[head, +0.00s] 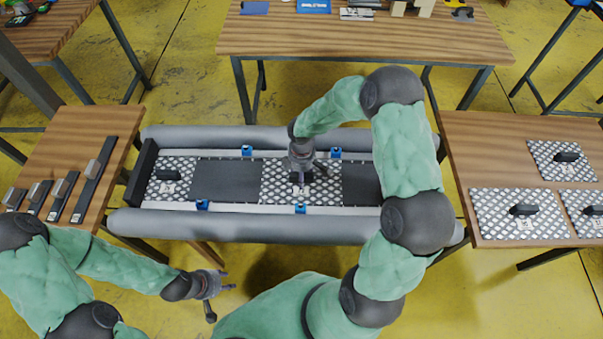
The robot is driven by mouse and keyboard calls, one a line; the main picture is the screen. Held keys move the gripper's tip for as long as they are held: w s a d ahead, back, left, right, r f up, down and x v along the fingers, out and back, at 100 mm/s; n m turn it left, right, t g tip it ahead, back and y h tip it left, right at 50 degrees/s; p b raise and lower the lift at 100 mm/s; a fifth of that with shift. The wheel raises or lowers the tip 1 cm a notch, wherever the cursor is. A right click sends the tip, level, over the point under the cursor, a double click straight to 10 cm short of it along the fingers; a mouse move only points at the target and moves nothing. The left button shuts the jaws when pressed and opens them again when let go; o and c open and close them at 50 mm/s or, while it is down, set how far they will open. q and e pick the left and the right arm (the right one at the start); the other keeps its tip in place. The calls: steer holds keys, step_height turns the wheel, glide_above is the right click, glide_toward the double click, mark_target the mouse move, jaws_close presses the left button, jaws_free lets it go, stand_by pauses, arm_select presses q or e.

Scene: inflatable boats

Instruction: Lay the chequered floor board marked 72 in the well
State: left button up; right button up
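A chequered floor board (278,190) with a dark handle lies in the well of the grey boat (230,230), between two plain dark panels. My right gripper (302,172) points down at its handle and partly hides it; I cannot tell whether the fingers are closed on it. Another chequered board (184,170) lies at the well's left end. Three more lie on the right table: a back one (545,152), a front left one (490,205) and a front right one (580,200). Their numbers are too small to read. My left gripper (229,281) is open and empty, in front of the boat.
Blue clamps (300,208) sit along both boat tubes. The left table (90,125) holds several dark bars with grey handles. The back table (365,38) carries small items along its far edge. The right table (460,150) has bare wood at its left.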

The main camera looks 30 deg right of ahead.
step_height(320, 180, up, 12)
steer(key=p, duration=0.4)
steer(key=shift+p, duration=0.4)
